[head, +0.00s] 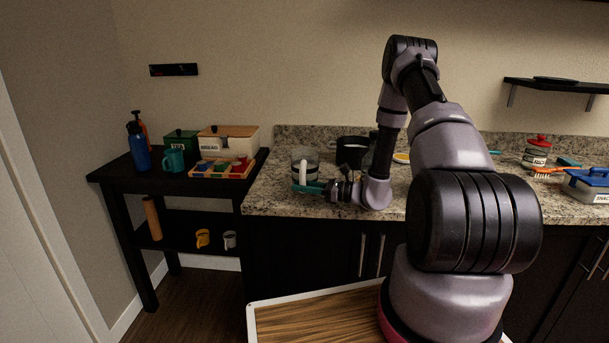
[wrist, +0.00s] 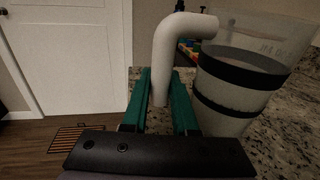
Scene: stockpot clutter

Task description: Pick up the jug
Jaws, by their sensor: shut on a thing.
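The jug (wrist: 238,85) is clear and cup-shaped with dark bands and a white handle (wrist: 186,31). In the head view the jug (head: 306,165) stands at the left end of the granite counter. My gripper (wrist: 160,85) has green fingers, one on each side of the handle's lower part, and is shut on the handle. In the head view my gripper (head: 309,188) reaches the jug from the right, low at its front. The jug looks upright. I cannot tell whether its base touches the counter.
A black pot (head: 352,150) stands behind my wrist on the granite counter (head: 270,197). A black side table (head: 110,172) at the left holds a bread box (head: 229,143), a tray of colored blocks (head: 222,176), a blue bottle (head: 138,150) and a teal mug (head: 174,160).

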